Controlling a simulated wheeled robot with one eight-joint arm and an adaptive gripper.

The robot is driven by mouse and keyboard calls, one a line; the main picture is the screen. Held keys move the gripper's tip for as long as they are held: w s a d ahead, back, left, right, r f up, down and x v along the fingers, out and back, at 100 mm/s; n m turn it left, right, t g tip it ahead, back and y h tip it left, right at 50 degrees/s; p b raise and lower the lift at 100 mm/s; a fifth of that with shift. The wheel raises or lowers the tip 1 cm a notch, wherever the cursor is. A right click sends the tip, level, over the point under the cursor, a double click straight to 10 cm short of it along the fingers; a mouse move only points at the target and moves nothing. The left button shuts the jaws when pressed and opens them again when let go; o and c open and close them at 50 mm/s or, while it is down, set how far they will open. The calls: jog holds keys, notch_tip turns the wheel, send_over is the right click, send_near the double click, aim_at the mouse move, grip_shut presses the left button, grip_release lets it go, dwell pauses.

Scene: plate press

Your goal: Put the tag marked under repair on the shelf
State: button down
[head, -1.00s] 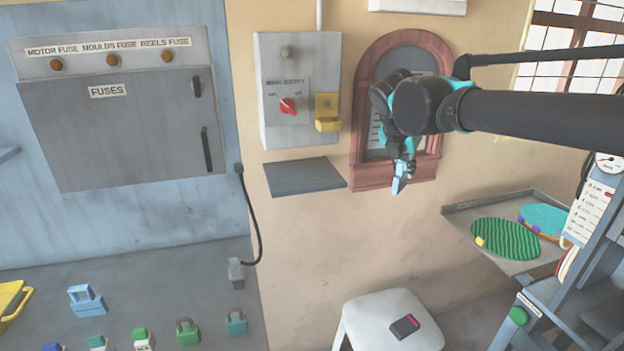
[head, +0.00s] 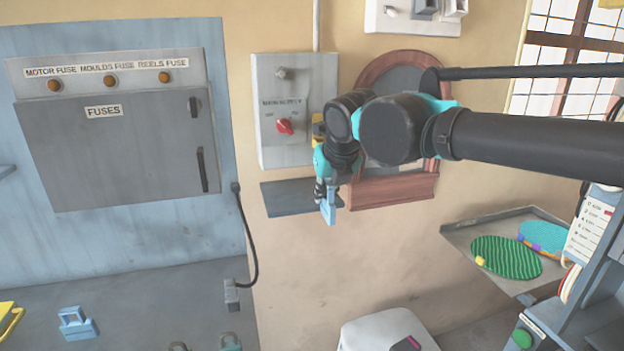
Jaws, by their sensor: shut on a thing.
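My gripper (head: 327,190) is shut on a small flat light-blue piece (head: 328,210), which hangs below the fingers. It looks like a tag, but no writing on it can be read from here. The grey shelf (head: 283,197) is fixed to the wall under the switch box. My gripper and the piece are in front of the shelf's right end in the picture and hide part of it. I cannot tell whether the piece touches the shelf. The visible part of the shelf is bare.
The switch box (head: 278,135) with a red knob (head: 284,127) is above the shelf. A red-brown arched frame (head: 405,190) is right of it, partly behind my arm. A fuse cabinet (head: 125,155) is at left. Padlocks, including a blue one (head: 78,326), lie on the bench. A white stool (head: 380,332) stands below.

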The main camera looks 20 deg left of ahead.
jog(key=w+a, duration=0.4)
jog(key=w, duration=0.1)
jog(key=w+a, duration=0.2)
jog(key=w, duration=0.1)
jog(key=shift+a, duration=0.4)
jog(key=shift+f, duration=0.15)
jog(key=shift+d, duration=0.1)
jog(key=c, duration=1.5)
grip_release()
jog(key=shift+f, duration=0.1)
jog(key=shift+c, duration=0.2)
jog(key=v, duration=1.2)
